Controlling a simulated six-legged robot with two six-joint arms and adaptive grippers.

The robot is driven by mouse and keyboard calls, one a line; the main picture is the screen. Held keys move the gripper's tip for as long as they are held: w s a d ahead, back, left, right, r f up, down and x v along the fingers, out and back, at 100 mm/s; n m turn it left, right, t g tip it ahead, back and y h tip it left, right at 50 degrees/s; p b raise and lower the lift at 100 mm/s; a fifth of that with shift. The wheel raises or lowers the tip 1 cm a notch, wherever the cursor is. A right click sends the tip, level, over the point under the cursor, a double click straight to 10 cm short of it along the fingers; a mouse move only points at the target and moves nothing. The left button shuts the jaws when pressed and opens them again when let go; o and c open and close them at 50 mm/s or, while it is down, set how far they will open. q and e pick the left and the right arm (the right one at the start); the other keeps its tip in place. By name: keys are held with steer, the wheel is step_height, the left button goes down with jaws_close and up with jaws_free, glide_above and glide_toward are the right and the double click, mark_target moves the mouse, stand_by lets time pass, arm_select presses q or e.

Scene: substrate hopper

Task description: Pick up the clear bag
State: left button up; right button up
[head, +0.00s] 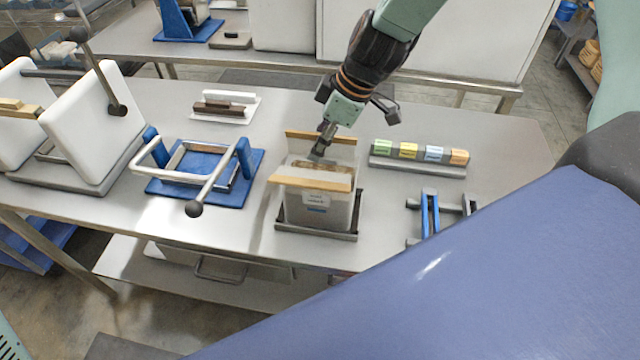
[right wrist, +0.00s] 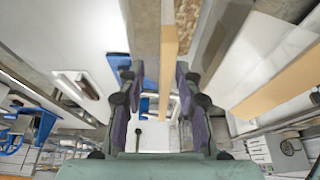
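The clear bag (head: 318,208) appears to be the pale, boxy holder with a small label and brown material inside. It stands upright in a dark grey tray (head: 318,235) on the steel table. A wooden strip runs along its near top edge (head: 310,183) and another along its far top edge (head: 345,140). My right gripper (head: 321,150) points down at the far strip. In the right wrist view its fingers (right wrist: 155,78) are apart, with a wooden strip (right wrist: 168,50) showing between them. I cannot tell whether they touch it. My left gripper is not in view.
Left of the bag are a blue frame with a white handle (head: 248,190) and white panels with black-knobbed levers (head: 92,125). Right are a row of coloured blocks (head: 420,152) and a blue-and-grey fixture (head: 432,213). Bare table lies around them.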

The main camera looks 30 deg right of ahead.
steer(key=shift+s+r, duration=0.2)
steer(key=shift+s, duration=0.2)
steer(key=shift+c, duration=0.3)
steer(key=shift+w+f, duration=0.2)
steer(key=shift+w, duration=0.15)
steer(key=c, duration=0.4)
steer(key=shift+c, duration=1)
steer(key=shift+s+r, duration=0.1)
steer(key=shift+s, duration=0.05)
jaws_close()
steer(key=shift+w, duration=0.2)
